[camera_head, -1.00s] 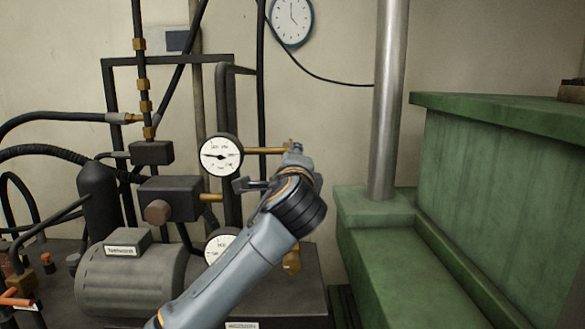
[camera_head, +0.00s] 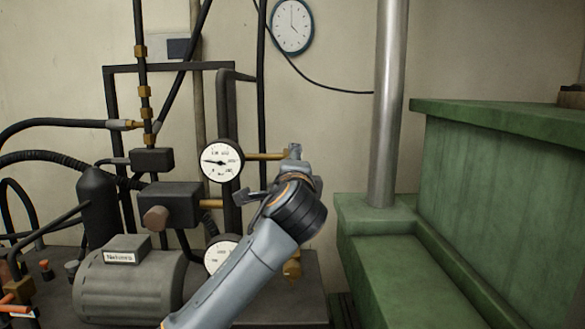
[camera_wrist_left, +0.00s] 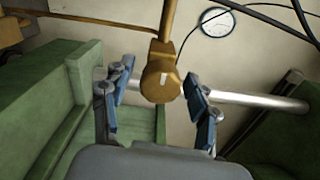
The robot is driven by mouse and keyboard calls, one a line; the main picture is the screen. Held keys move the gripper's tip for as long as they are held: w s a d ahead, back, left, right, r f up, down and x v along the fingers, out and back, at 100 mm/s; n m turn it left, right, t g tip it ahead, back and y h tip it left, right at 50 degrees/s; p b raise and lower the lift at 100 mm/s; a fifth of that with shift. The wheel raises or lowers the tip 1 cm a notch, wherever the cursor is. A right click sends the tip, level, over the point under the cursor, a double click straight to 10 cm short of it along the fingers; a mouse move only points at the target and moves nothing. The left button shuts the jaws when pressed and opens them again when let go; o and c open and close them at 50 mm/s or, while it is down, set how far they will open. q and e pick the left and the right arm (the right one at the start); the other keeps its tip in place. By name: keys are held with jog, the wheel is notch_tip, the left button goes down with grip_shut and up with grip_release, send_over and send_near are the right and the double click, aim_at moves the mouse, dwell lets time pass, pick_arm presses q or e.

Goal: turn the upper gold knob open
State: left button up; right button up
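The upper gold knob (camera_wrist_left: 160,80), with a small pale mark on its face, sits at the end of a gold stem in the left wrist view. My left gripper (camera_wrist_left: 158,85) is open, with one finger on each side of the knob and visible gaps between. In the head view, my left gripper (camera_head: 272,172) is at the end of the gold pipe (camera_head: 264,156) from the upper gauge (camera_head: 221,160). My arm hides the upper knob there. My right gripper is not in view.
The lower gauge (camera_head: 221,256) and a lower gold fitting (camera_head: 292,266) are partly behind my left arm. Black pipes and a grey motor (camera_head: 130,285) fill the left. A metal post (camera_head: 389,110) and green machine block (camera_head: 500,190) stand on the right.

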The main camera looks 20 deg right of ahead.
pick_arm(q)
jog(key=shift+s, duration=0.1)
jog(key=v, duration=1.1)
jog(key=shift+s+a, duration=0.2)
jog(key=shift+s, duration=0.15)
